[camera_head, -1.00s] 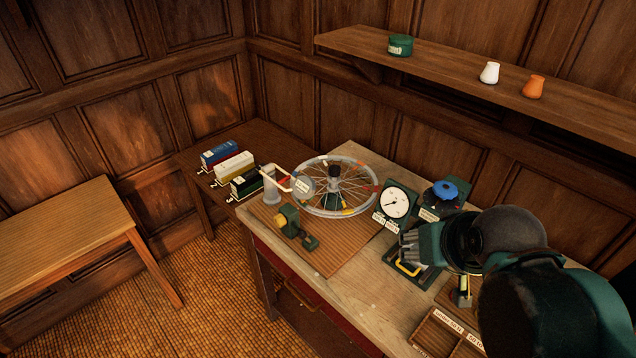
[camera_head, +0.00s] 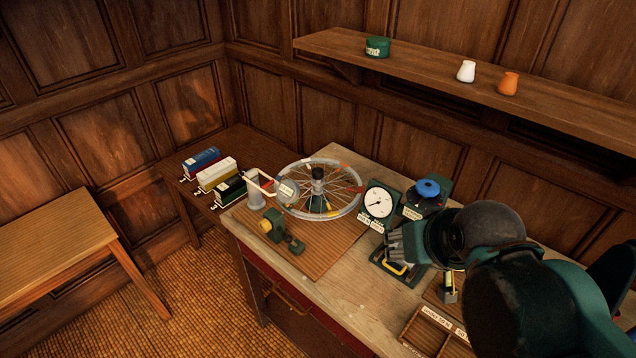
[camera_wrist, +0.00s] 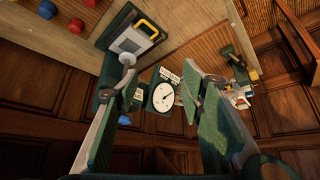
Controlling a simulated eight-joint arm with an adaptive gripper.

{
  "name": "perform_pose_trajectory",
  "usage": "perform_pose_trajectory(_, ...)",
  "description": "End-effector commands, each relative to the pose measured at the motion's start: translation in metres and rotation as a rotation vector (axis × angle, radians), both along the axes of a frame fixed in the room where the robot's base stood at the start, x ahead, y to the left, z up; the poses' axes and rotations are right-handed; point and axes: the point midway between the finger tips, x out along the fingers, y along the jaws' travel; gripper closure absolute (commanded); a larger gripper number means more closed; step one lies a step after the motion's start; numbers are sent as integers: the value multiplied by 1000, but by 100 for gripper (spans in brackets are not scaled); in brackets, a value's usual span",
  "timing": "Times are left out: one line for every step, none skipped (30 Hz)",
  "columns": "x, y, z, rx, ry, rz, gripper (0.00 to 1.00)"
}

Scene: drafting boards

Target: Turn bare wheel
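The bare spoked wheel (camera_head: 330,217) lies flat in its stand on the wooden bench in the head view, its dark hub post upright at the centre. It has a pale rim with a few coloured marks. My gripper (camera_head: 394,244) is right of and nearer than the wheel, apart from it, beside the white dial gauge (camera_head: 379,203). In the wrist view my gripper (camera_wrist: 170,84) has its two fingers spread wide with nothing between them; the dial gauge (camera_wrist: 163,97) shows beyond. I cannot make out the wheel in the wrist view.
A white-armed stand (camera_head: 255,188) is close to the rim. A blue-knobbed device (camera_head: 427,188) is behind my gripper. A compartment tray (camera_head: 425,335) sits at the near edge.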

Motion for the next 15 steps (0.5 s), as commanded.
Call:
perform_pose_trajectory(0, 0, 0, 0, 0, 0, 61)
perform_pose_trajectory(0, 0, 0, 0, 0, 0, 61)
perform_pose_trajectory(0, 0, 0, 0, 0, 0, 61)
perform_pose_trajectory(0, 0, 0, 0, 0, 0, 61)
perform_pose_trajectory(0, 0, 0, 0, 0, 0, 61)
perform_pose_trajectory(0, 0, 0, 0, 0, 0, 61)
perform_pose_trajectory(0, 0, 0, 0, 0, 0, 61)
perform_pose_trajectory(0, 0, 0, 0, 0, 0, 61)
perform_pose_trajectory(0, 0, 0, 0, 0, 0, 61)
perform_pose_trajectory(0, 0, 0, 0, 0, 0, 61)
perform_pose_trajectory(1, 0, 1, 0, 1, 0, 61)
perform_pose_trajectory(1, 0, 1, 1, 2, 1, 61)
perform_pose_trajectory(2, 1, 2, 1, 4, 1, 61)
perform_pose_trajectory(3, 1, 3, 1, 5, 1, 61)
perform_pose_trajectory(5, 1, 5, 2, 8, 1, 61)
